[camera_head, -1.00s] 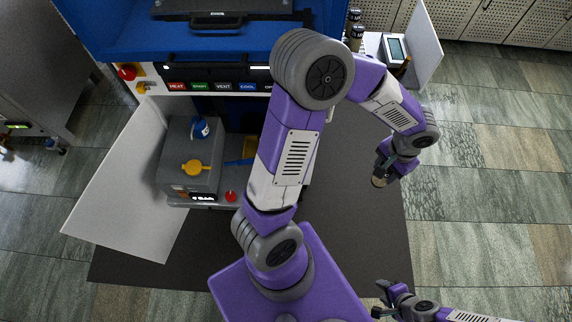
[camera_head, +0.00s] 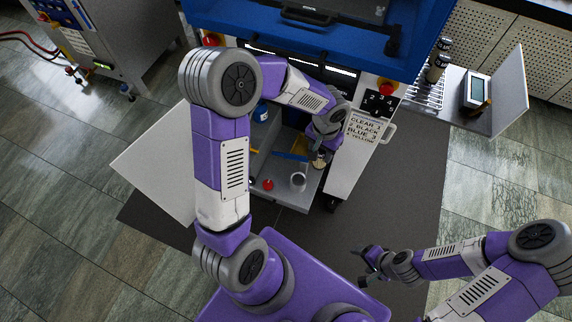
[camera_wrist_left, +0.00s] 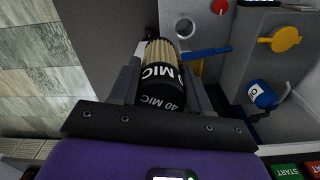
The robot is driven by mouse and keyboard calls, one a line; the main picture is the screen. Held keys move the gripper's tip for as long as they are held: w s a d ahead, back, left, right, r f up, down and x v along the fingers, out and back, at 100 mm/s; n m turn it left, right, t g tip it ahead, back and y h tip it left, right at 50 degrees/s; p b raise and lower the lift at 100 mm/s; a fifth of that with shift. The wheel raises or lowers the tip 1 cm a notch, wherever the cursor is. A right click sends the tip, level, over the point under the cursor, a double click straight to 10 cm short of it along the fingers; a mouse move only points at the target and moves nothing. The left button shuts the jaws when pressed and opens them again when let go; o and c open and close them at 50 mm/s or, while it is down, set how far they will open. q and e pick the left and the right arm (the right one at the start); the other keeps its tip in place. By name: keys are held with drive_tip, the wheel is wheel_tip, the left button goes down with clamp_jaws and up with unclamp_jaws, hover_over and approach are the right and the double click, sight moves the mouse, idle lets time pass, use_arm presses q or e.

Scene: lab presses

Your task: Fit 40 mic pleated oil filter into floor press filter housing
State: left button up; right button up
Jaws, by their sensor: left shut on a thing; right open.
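My left gripper (camera_head: 322,146) is shut on a pleated filter, with its jaws either side of the black end. In the left wrist view the filter (camera_wrist_left: 163,76) has tan pleats and a black end marked "40 MIC"; its pleated end points away from the gripper. In the head view its light end (camera_head: 319,161) shows below the gripper. The round grey filter housing (camera_head: 298,179) on the press's lower deck is just left of and below the filter; its dark mouth (camera_wrist_left: 184,27) is beyond the pleated end, apart from it. My right gripper (camera_head: 368,262) is open and empty.
The blue-topped press (camera_head: 330,35) rises behind, its white door (camera_head: 155,160) open at left. More filters (camera_head: 440,60) and a display device (camera_head: 476,90) are at right.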

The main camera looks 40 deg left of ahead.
use_arm(q)
drive_tip(key=shift+m, duration=0.3)
drive_tip(key=a+f+b, duration=0.1)
drive_tip(key=a+f, duration=0.1)
drive_tip(key=f, duration=0.4)
drive_tip(key=a+f+b, duration=0.2)
drive_tip(key=a+f, duration=0.1)
drive_tip(key=f, duration=0.3)
drive_tip(key=w+a+f+b, duration=0.1)
drive_tip(key=a+f, duration=0.1)
drive_tip(key=f, duration=0.4)
drive_tip(key=shift+a+f, duration=0.15)
drive_tip(key=shift+a, duration=0.05)
drive_tip(key=shift+f+b, duration=1.6)
drive_tip(key=shift+f, duration=0.4)
drive_tip(key=shift+f+b, duration=2.65)
drive_tip(key=shift+f, duration=0.3)
drive_tip(key=o, duration=1.1)
wheel_tip(320, 180, up, 8)
drive_tip(key=p, duration=0.2)
drive_tip(key=shift+f, duration=0.2)
